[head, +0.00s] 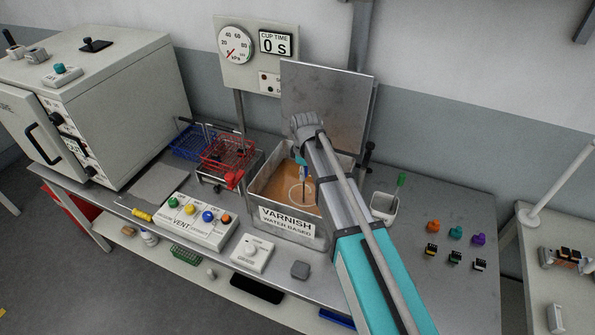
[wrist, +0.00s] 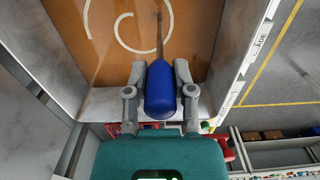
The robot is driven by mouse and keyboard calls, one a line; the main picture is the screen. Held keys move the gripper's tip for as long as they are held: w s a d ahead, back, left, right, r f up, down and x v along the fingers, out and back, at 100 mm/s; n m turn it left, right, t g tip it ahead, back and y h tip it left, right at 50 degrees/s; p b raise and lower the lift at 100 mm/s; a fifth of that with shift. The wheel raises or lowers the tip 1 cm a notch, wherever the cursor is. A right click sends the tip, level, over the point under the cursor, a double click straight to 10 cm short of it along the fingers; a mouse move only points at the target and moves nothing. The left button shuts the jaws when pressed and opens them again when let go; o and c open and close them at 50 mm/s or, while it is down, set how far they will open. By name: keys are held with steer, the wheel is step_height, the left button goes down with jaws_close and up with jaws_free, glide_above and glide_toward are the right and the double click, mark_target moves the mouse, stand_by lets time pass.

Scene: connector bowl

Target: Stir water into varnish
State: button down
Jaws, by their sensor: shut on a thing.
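The varnish tank (head: 289,221), labelled water-based, stands on the bench with its metal lid (head: 330,100) raised. Brown-orange varnish (head: 279,181) fills it, and it also shows in the wrist view (wrist: 195,45). A pale curved streak (head: 297,194) lies on the varnish; it shows as a white swirl in the wrist view (wrist: 118,42). My gripper (wrist: 158,85) is shut on the blue handle of a stirring tool (wrist: 160,92). My arm hides part of the tank's right side.
Red and blue wire baskets (head: 226,152) stand left of the tank. A vent button box (head: 198,219) and a dial box (head: 252,253) sit in front. A white cup with a green-handled tool (head: 384,206) and small coloured parts (head: 455,233) are to the right. An oven stands far left.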

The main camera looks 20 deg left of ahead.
steer(key=shift+w+d, duration=1.9)
